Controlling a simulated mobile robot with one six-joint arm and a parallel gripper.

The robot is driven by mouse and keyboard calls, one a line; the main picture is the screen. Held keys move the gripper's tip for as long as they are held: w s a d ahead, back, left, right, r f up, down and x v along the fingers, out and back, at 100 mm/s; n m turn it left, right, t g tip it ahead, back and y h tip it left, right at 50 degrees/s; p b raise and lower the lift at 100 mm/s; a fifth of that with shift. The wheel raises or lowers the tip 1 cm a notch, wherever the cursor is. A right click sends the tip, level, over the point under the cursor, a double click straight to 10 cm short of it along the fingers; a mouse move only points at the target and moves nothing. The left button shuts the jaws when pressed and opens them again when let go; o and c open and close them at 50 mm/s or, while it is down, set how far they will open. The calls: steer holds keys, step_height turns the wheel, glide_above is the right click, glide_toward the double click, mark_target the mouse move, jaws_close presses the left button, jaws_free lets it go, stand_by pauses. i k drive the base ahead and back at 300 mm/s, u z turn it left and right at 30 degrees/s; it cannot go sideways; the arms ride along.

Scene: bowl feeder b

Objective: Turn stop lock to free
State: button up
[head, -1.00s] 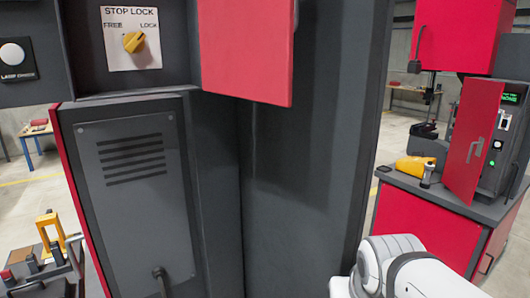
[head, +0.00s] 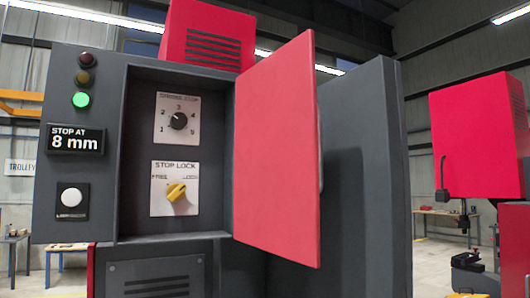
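The stop lock is a yellow knob (head: 176,192) on a white plate (head: 173,208) inside an open recess of the grey machine cabinet. FREE is printed at its upper left and LOCK at its upper right. The knob's ridge runs from lower left to upper right, seemingly toward LOCK, but it is small in the picture. My gripper is not in view, and nothing touches the knob.
A red door (head: 278,150) stands open at the recess's right side and juts forward. A black numbered dial (head: 179,121) sits above the knob. Left are a lit green lamp (head: 80,100), an "8 mm" display (head: 76,140) and a white button (head: 71,198).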

mark_target(174, 192)
steer(key=u, duration=3)
steer(key=k, duration=1.8)
steer(key=z, duration=0.95)
steer(key=i, duration=1)
steer(key=k, duration=0.4)
steer(key=z, duration=0.1)
